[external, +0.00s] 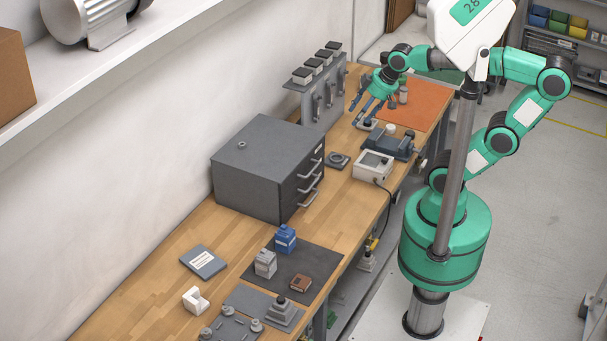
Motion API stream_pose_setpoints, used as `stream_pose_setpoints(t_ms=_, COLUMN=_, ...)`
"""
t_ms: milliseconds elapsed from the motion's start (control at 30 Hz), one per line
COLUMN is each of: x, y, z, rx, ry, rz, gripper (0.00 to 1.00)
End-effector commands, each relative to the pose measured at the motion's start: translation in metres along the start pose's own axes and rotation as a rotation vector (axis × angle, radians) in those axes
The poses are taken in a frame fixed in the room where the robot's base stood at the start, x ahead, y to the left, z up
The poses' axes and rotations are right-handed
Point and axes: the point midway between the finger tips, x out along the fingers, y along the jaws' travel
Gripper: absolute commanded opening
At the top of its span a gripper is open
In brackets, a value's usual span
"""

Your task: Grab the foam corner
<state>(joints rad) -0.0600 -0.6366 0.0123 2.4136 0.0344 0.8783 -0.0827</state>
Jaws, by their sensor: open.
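The foam corner appears to be the small white notched block (195,300) on the wooden bench top, near the front left of the external view. It lies beside a dark grey mat and in front of a grey booklet (203,262). My gripper (357,115) is at the far end of the bench, above the top and near the orange mat. Its fingers are apart and nothing shows between them. It is far from the white block, with the grey drawer cabinet between them along the bench.
A grey drawer cabinet (262,165) stands against the wall. A white meter box (373,166) and a vise (390,143) sit near the bench's right edge. Small blue, grey and brown boxes stand on a dark mat (318,262). Bare wood surrounds the white block's left side.

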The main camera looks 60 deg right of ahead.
Motion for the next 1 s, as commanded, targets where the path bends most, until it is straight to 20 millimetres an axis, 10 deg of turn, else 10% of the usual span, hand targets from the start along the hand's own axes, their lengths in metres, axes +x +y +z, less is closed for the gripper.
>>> stream_pose_setpoints(t_ms=1000, x=0.130, y=-0.201, z=-0.209, rx=-0.549, ry=-0.059, rz=-0.264, gripper=0.49)
